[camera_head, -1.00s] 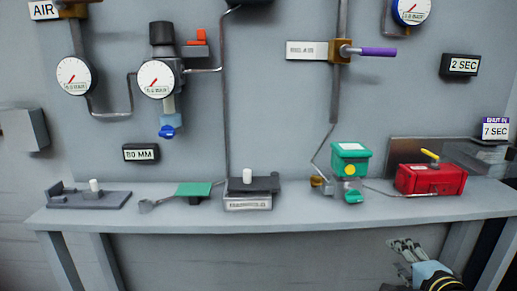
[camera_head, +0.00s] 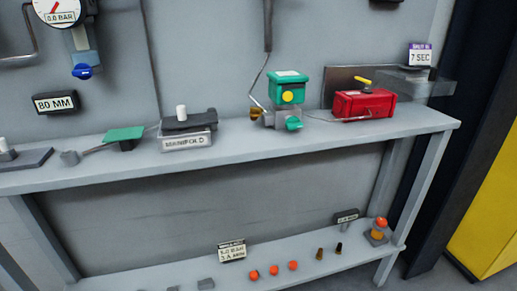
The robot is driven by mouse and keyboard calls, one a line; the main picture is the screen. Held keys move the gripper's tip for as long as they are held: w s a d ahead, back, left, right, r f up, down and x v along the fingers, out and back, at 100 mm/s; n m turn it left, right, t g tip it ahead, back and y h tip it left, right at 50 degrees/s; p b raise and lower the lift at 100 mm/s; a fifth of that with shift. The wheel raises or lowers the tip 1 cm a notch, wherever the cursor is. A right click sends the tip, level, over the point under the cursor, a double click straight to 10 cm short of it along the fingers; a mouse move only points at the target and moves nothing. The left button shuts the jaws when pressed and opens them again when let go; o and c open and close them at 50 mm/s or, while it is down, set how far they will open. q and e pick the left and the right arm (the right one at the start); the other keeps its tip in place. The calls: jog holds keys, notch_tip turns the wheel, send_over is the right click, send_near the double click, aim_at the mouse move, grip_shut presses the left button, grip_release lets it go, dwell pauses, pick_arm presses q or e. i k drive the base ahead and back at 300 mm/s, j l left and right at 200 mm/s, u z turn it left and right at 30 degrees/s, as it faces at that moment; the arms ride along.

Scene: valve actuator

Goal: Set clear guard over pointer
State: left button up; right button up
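A red actuator box (camera_head: 366,103) sits on the upper shelf toward the right, with a yellow pointer (camera_head: 361,82) on its top. Nothing covers the pointer. A see-through grey piece (camera_head: 436,88), which looks like the clear guard, is at the shelf's right end, to the right of the red box and below the 7 SEC sign (camera_head: 420,55). Its exact shape is hard to make out. A green-topped valve unit (camera_head: 287,90) with a yellow dot stands left of the red box. Neither of my grippers is in view.
The upper shelf (camera_head: 240,151) also carries a labelled manifold block (camera_head: 187,140) and a green plate (camera_head: 124,134). The lower shelf (camera_head: 320,272) holds several orange caps, small dark parts and an orange-topped button (camera_head: 380,224). A yellow panel (camera_head: 492,215) stands at right.

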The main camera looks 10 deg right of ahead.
aim_at(433, 76)
jog(key=z, duration=1.5)
